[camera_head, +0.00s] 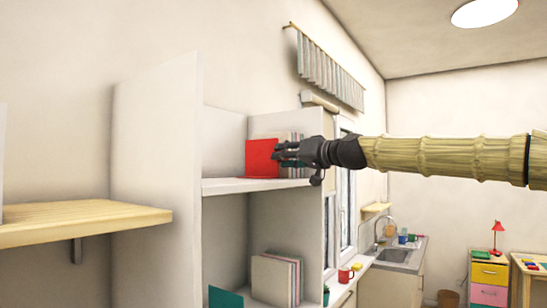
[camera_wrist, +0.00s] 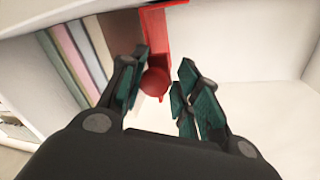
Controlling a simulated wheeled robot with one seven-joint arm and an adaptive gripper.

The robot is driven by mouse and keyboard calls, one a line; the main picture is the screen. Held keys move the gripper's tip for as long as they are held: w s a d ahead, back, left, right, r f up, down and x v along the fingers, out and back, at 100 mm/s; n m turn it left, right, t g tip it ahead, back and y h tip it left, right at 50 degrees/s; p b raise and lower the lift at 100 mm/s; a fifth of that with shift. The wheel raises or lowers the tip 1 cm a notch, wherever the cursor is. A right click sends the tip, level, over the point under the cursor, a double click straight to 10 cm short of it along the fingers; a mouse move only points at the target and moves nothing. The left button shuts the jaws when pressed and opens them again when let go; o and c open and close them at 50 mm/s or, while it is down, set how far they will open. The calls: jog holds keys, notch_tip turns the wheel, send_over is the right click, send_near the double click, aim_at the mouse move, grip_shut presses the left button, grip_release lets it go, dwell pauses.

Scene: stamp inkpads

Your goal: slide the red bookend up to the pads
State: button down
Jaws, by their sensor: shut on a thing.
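The red bookend (camera_head: 260,158) stands upright on the upper shelf in the head view. In the wrist view the red bookend (camera_wrist: 155,35) shows its upright plate and a round red knob (camera_wrist: 154,82). My gripper (camera_head: 284,154) reaches in from the right; in the wrist view its dark green fingers (camera_wrist: 163,64) are shut on the bookend at the knob. The pads (camera_wrist: 88,50) are a row of thin upright slabs, brown, pink, green and bluish, left of the bookend. The brown one is close beside it; whether they touch is unclear. In the head view the pads (camera_head: 293,137) are partly hidden behind the bookend and gripper.
The shelf board (camera_head: 225,187) is bare in front of the bookend. A tall white side panel (camera_head: 155,140) bounds the unit on the left. A lower shelf holds more upright slabs (camera_head: 280,277) and a teal item (camera_head: 225,298). In the wrist view, bare white shelf (camera_wrist: 250,60) lies right of the bookend.

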jog(key=shift+f, duration=0.2)
jog(key=c, duration=1.3)
grip_release()
jog(key=shift+o, duration=0.6)
jog(key=shift+w, duration=0.15)
jog(key=shift+r, duration=0.1)
jog(key=shift+s+d, duration=0.35)
jog(key=shift+s, duration=0.1)
jog(key=v, duration=1.1)
jog(key=shift+w+d, duration=0.1)
